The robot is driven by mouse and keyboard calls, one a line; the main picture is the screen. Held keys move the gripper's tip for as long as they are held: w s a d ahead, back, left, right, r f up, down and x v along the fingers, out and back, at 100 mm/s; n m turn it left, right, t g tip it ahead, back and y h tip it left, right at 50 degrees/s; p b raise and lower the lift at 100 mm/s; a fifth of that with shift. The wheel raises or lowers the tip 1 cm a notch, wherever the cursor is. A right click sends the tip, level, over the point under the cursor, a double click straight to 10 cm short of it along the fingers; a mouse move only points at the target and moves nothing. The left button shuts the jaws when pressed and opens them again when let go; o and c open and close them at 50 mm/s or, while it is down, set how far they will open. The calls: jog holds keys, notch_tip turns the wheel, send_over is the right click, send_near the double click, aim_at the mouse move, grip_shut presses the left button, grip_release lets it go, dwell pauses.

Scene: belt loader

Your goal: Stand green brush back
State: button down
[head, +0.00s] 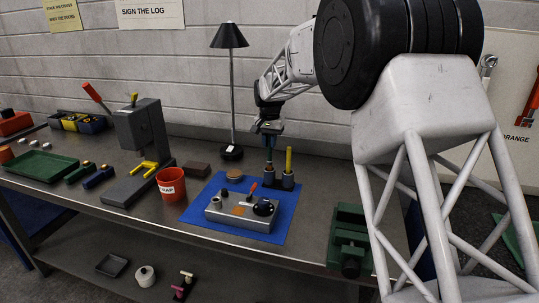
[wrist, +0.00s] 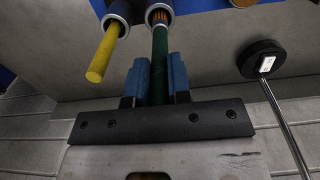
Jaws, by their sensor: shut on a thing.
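The green brush (wrist: 159,45) is upright between the blue fingers of my gripper (wrist: 158,72), which is shut on its handle. Its orange bristle end shows inside the rim of one dark holder cup (wrist: 160,12). How deep it sits in the cup is hidden. In the head view, my gripper (head: 269,129) points down above that left cup (head: 270,181), with the brush handle (head: 270,150) below the fingers. A yellow-handled tool (head: 289,160) stands in the right cup (head: 288,181) beside it; its handle (wrist: 102,60) also shows in the wrist view.
A black lamp (head: 232,90) stands behind and left of the cups. A blue mat (head: 194,212) carrying a grey fixture (head: 240,218) lies in front. A red cup (head: 172,185) and a green vise (head: 349,235) are on either side of the mat.

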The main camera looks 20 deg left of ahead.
aim_at(270, 164)
jog(key=shift+f, duration=2.6)
jog(key=c, duration=1.1)
grip_release()
jog(key=shift+o, duration=0.2)
notch_tip(270, 164, up, 12)
jog(key=shift+r, duration=0.15)
jog(key=shift+d, duration=0.1)
